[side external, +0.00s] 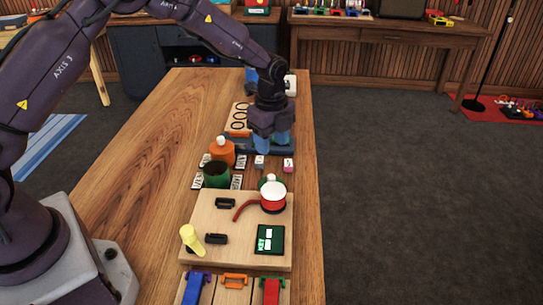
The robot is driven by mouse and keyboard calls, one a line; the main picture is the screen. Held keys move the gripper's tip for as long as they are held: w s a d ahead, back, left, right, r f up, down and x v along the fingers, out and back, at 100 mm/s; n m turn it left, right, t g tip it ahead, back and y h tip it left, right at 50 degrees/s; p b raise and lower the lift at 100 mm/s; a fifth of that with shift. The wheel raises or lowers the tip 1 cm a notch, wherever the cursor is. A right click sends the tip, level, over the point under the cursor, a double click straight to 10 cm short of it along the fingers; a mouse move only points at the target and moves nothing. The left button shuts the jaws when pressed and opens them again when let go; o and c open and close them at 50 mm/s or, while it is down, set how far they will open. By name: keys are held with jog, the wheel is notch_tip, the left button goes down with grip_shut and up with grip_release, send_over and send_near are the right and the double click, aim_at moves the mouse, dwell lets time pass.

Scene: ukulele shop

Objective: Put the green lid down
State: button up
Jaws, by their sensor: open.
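A green lid with a white knob (262,183) appears partly hidden behind a red-and-white round pot (273,199) at the board's far right corner. I cannot tell whether it lies on the board or on the table. A green canister (216,176) stands to the left with its dark open top showing. An orange canister (222,152) behind it wears an orange lid with a white knob. My gripper (272,147) points down over the table, beyond the green lid, with its blue fingers apart. Nothing shows between them.
A wooden board (220,259) carries black handles, a pale yellow peg (191,240) and a dark green panel (270,240). Lettered plates flank the canisters. A grey block (259,162) and a pink block (289,165) sit near my gripper. The table's left side is clear.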

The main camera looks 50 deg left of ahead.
jog(key=s+r+n+t, duration=0.1)
jog(key=s+r+n, duration=0.4)
jog(key=r, duration=0.5)
jog(key=s+r+n+t, duration=0.2)
jog(key=s+r+n, duration=0.2)
jog(key=s+r, duration=0.45)
jog(key=s+r+n+t, duration=0.2)
jog(key=s+r+n, duration=0.2)
jog(key=s+n, duration=0.5)
jog(key=s, duration=0.6)
jog(key=shift+s+r+t, duration=0.15)
jog(key=shift+s+t, duration=0.1)
jog(key=shift+t, duration=0.05)
